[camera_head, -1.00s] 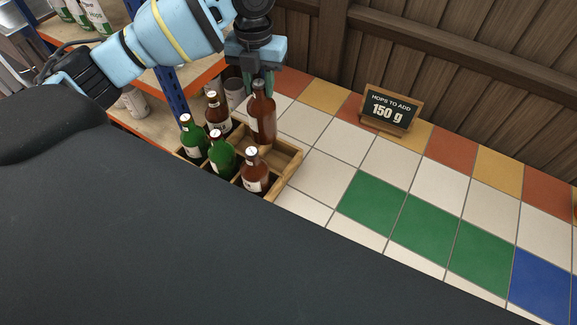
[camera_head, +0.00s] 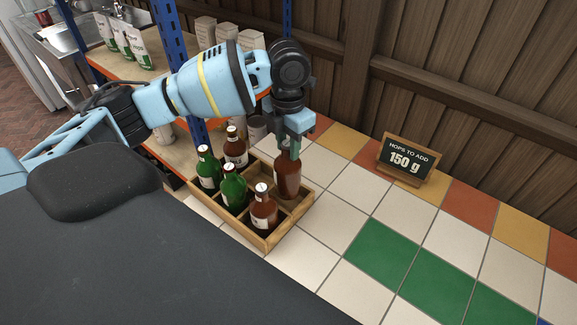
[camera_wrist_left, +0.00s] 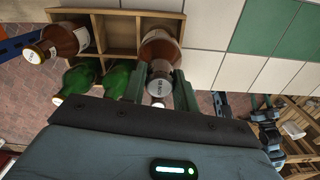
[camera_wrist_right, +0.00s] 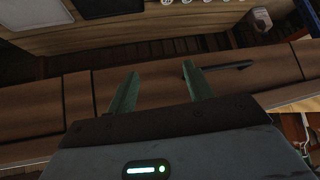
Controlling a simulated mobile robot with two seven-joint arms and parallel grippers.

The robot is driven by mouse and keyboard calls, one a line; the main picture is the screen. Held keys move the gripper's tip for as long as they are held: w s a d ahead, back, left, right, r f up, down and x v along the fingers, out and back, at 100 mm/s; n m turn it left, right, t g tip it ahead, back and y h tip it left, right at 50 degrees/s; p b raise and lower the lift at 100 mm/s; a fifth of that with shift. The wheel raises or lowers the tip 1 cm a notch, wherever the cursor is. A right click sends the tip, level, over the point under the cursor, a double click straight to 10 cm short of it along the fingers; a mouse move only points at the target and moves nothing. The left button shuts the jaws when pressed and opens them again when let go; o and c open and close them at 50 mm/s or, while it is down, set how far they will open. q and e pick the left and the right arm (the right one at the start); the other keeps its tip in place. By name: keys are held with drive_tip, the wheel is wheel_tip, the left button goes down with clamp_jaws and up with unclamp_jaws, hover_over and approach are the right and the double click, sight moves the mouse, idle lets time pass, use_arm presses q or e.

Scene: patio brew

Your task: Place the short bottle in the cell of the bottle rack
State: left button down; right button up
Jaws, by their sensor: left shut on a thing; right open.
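My left gripper (camera_head: 293,148) is shut on a brown bottle (camera_head: 287,180) by its neck. The bottle is upright at the far right cell of the wooden bottle rack (camera_head: 271,241), its lower part within the rack's outline. I cannot tell whether its base touches the cell floor. In the left wrist view the held bottle (camera_wrist_left: 160,48) is between the fingers, against the right side of the rack (camera_wrist_left: 123,52). My right gripper (camera_wrist_right: 158,82) is open and empty in the right wrist view, away from the rack.
The rack also holds green bottles (camera_head: 234,188) and brown bottles (camera_head: 264,207). A chalkboard sign (camera_head: 405,160) reading 150 g stands to the right on the tiled counter (camera_head: 350,190). Shelves with a blue post (camera_head: 172,50) stand behind left. Tiles right of the rack are clear.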

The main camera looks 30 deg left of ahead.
sight(288, 162)
use_arm(q)
drive_tip(key=shift+f, duration=2.95)
drive_tip(key=c, duration=1.1)
unclamp_jaws()
wheel_tip(288, 162, up, 12)
drive_tip(key=shift+r, duration=0.1)
